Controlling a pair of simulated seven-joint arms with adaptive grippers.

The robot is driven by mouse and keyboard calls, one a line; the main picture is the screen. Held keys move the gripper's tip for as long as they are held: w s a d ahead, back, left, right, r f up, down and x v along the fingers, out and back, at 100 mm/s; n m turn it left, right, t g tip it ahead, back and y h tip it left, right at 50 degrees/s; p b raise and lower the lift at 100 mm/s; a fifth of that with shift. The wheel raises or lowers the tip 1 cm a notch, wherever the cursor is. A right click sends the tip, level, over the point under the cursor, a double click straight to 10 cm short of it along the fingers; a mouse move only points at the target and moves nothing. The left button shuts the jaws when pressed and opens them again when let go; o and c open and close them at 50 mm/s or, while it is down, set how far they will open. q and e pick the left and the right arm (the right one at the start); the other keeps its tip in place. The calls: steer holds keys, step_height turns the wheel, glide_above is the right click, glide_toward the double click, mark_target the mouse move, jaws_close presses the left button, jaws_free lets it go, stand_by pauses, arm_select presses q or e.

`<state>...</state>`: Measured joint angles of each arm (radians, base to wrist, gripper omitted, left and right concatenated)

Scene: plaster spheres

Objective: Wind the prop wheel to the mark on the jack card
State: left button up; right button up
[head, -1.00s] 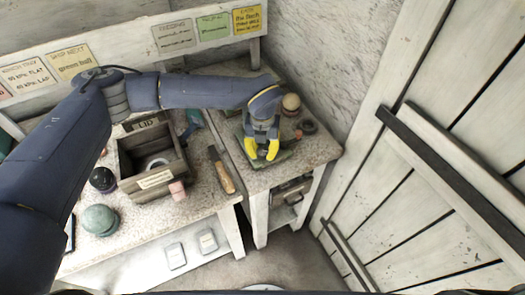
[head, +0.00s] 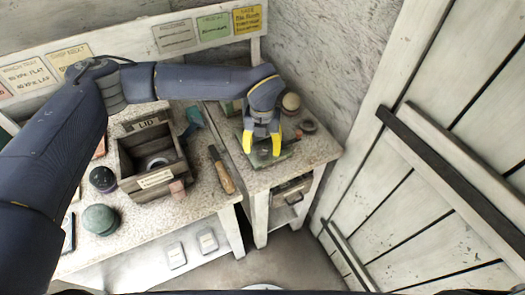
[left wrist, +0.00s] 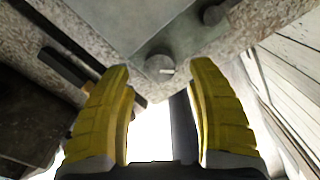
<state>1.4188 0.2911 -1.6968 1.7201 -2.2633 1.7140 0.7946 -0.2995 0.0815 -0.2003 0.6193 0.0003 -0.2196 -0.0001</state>
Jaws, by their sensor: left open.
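My left gripper (head: 262,144) hangs over the right-hand bench, fingers pointing down and apart. In the left wrist view its yellow fingers (left wrist: 160,70) are spread with nothing between them. Just beyond the fingertips is a small dark round knob with a pale line on it, which looks like the prop wheel (left wrist: 159,66). It sits at the corner of a grey plate (left wrist: 170,35), and I see no contact. In the head view the gripper hides it. Several cards stand on the back rail, including a yellow one (head: 247,19); I cannot tell which is the jack card. My right gripper is out of view.
A second dark knob (left wrist: 213,14) is on the plate's far side. A tan ball (head: 291,103) stands behind the gripper. A wooden-handled tool (head: 222,172), an open wooden box (head: 152,157) and a green ball (head: 99,219) are to the left. A plank door (head: 440,150) is at right.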

mark_target(263, 151)
arm_select(q)
step_height(263, 151, up, 9)
stand_by(0.4)
